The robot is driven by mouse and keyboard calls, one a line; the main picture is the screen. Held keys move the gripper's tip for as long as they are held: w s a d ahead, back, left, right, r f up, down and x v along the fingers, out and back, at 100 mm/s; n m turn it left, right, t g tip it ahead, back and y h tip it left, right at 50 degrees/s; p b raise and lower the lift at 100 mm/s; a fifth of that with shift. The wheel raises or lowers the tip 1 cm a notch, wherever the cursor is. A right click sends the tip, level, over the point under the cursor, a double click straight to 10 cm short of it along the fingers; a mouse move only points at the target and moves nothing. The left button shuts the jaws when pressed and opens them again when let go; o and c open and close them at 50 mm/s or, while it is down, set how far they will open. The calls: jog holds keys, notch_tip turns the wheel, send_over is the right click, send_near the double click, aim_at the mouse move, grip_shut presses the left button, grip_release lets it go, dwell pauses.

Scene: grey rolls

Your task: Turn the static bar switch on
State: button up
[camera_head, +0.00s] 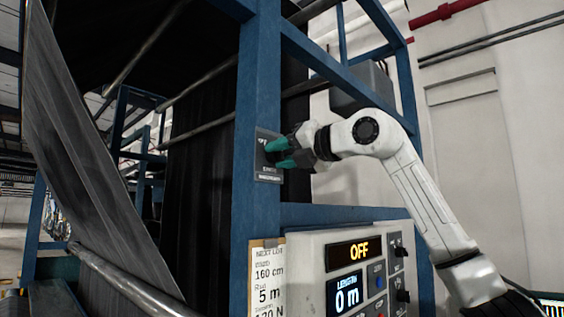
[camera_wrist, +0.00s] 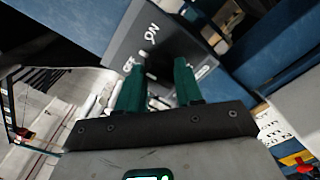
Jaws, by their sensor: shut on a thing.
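The static bar switch (camera_head: 268,172) is a dark plate with white lettering on the blue upright post. In the wrist view the plate (camera_wrist: 125,45) shows the words ON and OFF at a slant. My gripper (camera_head: 278,154) has green fingers and reaches the plate from the right. In the wrist view its fingertips (camera_wrist: 160,82) are at the plate, with a small gap between them. The fingers are shut on the switch's small lever, which is mostly hidden between them. I cannot tell the lever's position.
A control panel (camera_head: 318,248) below shows OFF and 0 m. A paper note (camera_head: 268,285) hangs at its left edge. The blue frame post (camera_head: 258,80) and crossbars stand close around my arm. A dark fabric sheet (camera_head: 85,130) hangs at the left.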

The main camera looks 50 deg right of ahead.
jog(key=m+b, duration=0.1)
jog(key=m, duration=0.1)
jog(key=m+b, duration=0.2)
jog(key=m, duration=0.1)
jog(key=shift+f+m, duration=0.2)
jog(key=shift+m, duration=0.1)
jog(key=shift+r+m+b, duration=0.1)
jog(key=shift+m+b, duration=1.1)
jog(key=shift+m, duration=0.6)
jog(key=shift+d, duration=0.1)
jog(key=o, duration=1)
jog(key=shift+r, duration=0.1)
jog(key=s+b, duration=0.3)
jog(key=s, duration=0.7)
jog(key=shift+s+d+b, duration=0.1)
jog(key=shift+s+b, duration=0.25)
jog(key=shift+s, duration=0.05)
